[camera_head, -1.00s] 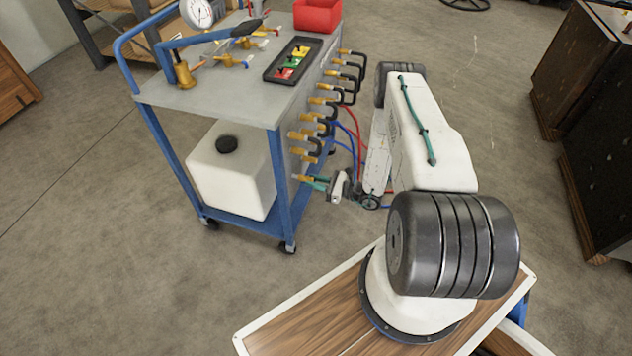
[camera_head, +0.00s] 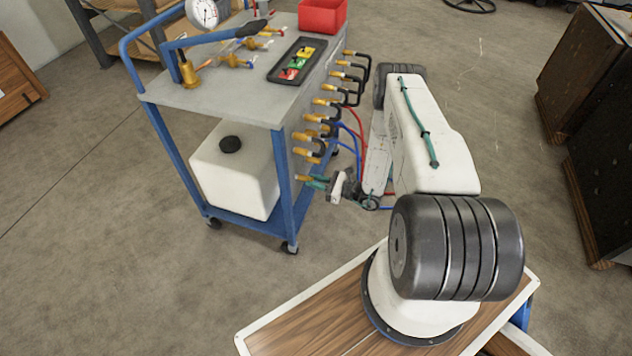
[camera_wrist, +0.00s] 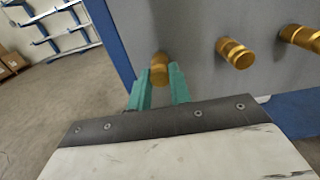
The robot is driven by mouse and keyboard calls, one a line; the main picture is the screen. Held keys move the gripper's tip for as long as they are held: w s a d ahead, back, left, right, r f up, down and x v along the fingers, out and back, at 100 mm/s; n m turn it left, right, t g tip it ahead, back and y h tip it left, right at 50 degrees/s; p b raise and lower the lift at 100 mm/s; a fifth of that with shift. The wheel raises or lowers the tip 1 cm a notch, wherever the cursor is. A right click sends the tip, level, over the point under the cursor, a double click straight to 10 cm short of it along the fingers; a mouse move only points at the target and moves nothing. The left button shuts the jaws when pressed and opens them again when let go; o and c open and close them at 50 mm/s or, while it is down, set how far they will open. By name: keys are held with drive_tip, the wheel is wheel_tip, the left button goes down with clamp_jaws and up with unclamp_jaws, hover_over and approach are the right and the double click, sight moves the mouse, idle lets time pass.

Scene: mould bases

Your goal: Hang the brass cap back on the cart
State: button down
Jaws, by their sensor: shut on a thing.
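The cart (camera_head: 222,110) has a grey top, a blue frame and a row of brass fittings along its right side panel. My gripper (camera_head: 312,181) is at the near lower end of that row, close to the panel. In the wrist view, my gripper's green fingers (camera_wrist: 159,88) are shut on a brass piece (camera_wrist: 160,64), which appears to be the brass cap. It is against or just in front of the grey panel (camera_wrist: 190,40); I cannot tell whether it touches. Two other brass fittings, one of them here (camera_wrist: 235,53), stick out to the right.
Black hose loops (camera_head: 358,80) and red and blue hoses (camera_head: 352,135) hang beside the cart's panel near my arm. A white tank (camera_head: 235,175) stands on the lower shelf. Open floor lies in front of the cart.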

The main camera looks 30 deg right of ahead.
drive_tip(key=shift+w+a, duration=0.2)
drive_tip(key=shift+w, duration=0.05)
drive_tip(key=c, duration=0.8)
unclamp_jaws()
drive_tip(key=shift+s, duration=0.1)
drive_tip(key=v, duration=0.7)
idle(0.7)
